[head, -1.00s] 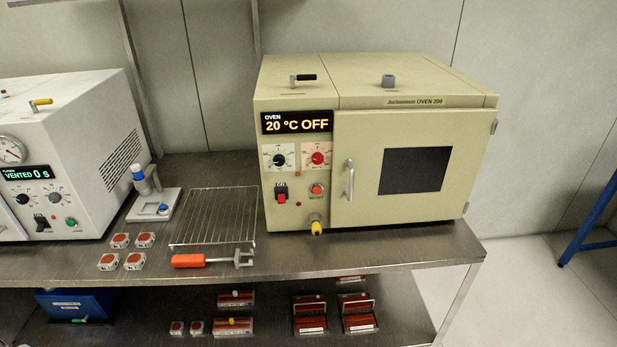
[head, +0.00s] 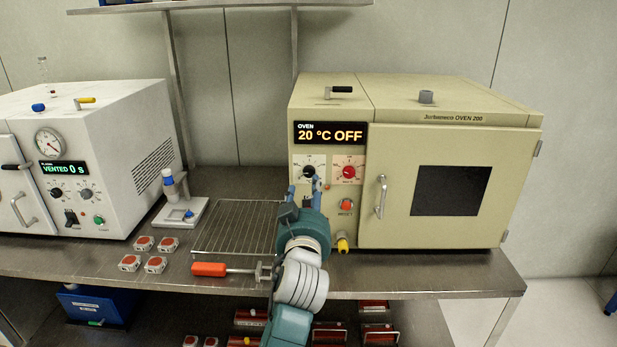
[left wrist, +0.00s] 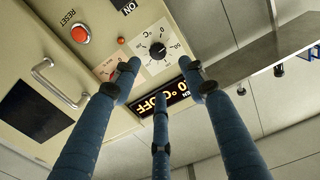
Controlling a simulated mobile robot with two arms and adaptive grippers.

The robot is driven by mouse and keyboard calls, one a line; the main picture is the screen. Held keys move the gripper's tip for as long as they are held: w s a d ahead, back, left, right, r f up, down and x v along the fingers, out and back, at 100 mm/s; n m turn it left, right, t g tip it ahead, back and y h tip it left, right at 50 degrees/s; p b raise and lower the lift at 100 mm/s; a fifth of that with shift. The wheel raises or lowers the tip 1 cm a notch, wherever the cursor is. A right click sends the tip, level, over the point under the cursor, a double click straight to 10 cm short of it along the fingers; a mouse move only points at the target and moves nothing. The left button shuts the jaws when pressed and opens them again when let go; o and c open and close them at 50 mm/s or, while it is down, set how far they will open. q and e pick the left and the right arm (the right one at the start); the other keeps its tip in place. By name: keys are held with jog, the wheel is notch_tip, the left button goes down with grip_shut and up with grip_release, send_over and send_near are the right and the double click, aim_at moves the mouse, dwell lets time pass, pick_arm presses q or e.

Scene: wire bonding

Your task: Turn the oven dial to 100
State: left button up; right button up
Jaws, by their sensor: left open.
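The beige oven (head: 450,185) stands on the right of the bench, its display (head: 330,134) reading "20 °C OFF". Below the display are a black dial (head: 309,170) on a white scale plate and a red dial (head: 349,171) beside it. My left gripper (head: 304,192) is open and empty, its fingers pointing up at the panel just below the black dial. In the left wrist view, the panel is upside down and the black dial (left wrist: 157,50) shows between the spread fingertips (left wrist: 159,74), apparently apart from them. A finger partly covers the red dial's plate there.
A red reset button (head: 346,206), door handle (head: 381,197) and yellow-tipped knob (head: 342,243) are close to my arm. A wire rack (head: 235,226) and orange-handled tool (head: 222,269) lie left of my arm. A white plasma machine (head: 110,150) stands at the left.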

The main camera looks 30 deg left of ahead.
aim_at(309, 172)
pick_arm(q)
jog(key=p+x, duration=0.1)
jog(key=x, duration=0.8)
jog(key=shift+w+f+p, duration=0.1)
jog(key=shift+w+p, duration=0.1)
jog(key=shift+p, duration=0.1)
pick_arm(e)
jog(key=shift+w+a+r, duration=0.65)
jog(key=shift+a+r, duration=0.25)
jog(key=shift+r, duration=0.05)
pick_arm(q)
jog(key=shift+c, duration=0.5)
pick_arm(e)
jog(key=shift+d, duration=0.25)
pick_arm(q)
grip_shut()
pick_arm(e)
jog(key=shift+s+d, duration=0.1)
jog(key=shift+d, duration=0.2)
